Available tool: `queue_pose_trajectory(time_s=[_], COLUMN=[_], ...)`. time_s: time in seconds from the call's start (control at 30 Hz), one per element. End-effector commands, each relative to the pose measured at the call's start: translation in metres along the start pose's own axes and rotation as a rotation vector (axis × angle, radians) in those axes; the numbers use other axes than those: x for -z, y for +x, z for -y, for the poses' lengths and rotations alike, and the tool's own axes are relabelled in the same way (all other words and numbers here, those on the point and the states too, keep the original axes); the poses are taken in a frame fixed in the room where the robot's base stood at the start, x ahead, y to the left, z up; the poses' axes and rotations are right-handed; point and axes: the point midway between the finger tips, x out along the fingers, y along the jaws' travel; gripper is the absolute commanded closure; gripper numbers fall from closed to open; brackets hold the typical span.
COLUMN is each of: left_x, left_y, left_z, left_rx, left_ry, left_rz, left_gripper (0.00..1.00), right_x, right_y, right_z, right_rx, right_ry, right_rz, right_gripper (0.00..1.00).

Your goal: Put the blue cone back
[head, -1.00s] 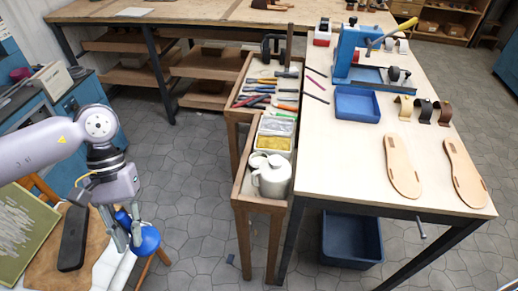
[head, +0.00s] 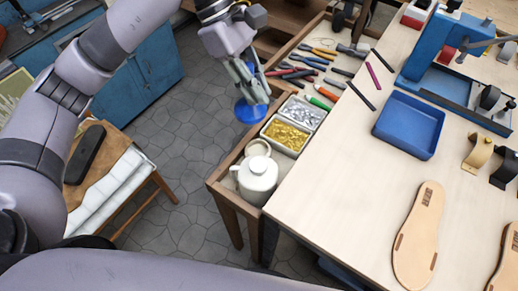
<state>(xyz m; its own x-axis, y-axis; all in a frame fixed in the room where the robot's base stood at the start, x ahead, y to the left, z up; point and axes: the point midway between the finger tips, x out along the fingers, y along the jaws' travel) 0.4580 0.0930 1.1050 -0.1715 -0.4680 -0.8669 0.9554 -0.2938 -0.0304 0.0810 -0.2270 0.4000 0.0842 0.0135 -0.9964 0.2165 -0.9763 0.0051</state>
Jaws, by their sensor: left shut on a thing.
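The blue cone (head: 249,111) shows mostly as a round blue base below my left gripper (head: 254,98). My left gripper is shut on it, and its fingers hide much of the upper part. It is held in the air, in the picture just left of the metal trays on the tool bench. My right gripper is not in view.
The narrow wooden bench (head: 222,188) holds a white teapot (head: 257,178), a tray of brass bits (head: 286,134), a tray of silver bits (head: 302,112) and several pliers. The worktable beside it bears a blue tray (head: 409,124) and a sandal sole (head: 418,237).

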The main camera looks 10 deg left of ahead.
Motion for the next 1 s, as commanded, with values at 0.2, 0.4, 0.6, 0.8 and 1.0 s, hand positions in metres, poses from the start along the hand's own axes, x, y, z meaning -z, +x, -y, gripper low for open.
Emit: queue_pose_trajectory(time_s=[0.2,0.4,0.6,0.8,1.0], left_x=[-0.022,-0.028,-0.018,0.008,0.034], left_y=[-0.025,-0.041,-0.025,0.021,0.066], left_z=[-0.019,-0.028,-0.029,-0.030,-0.031], left_rx=[-0.203,-0.305,-0.321,-0.317,-0.318], left_ry=[-0.363,-0.558,-0.609,-0.609,-0.608], left_rz=[0.016,0.023,0.023,0.022,0.022], left_gripper=[1.00,1.00,1.00,1.00,1.00], right_x=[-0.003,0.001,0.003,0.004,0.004], right_y=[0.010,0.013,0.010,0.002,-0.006], right_z=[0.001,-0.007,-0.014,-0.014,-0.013], right_rx=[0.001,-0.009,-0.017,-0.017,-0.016], right_ry=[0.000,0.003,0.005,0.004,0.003], right_rz=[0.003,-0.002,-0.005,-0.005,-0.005], right_gripper=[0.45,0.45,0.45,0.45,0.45])
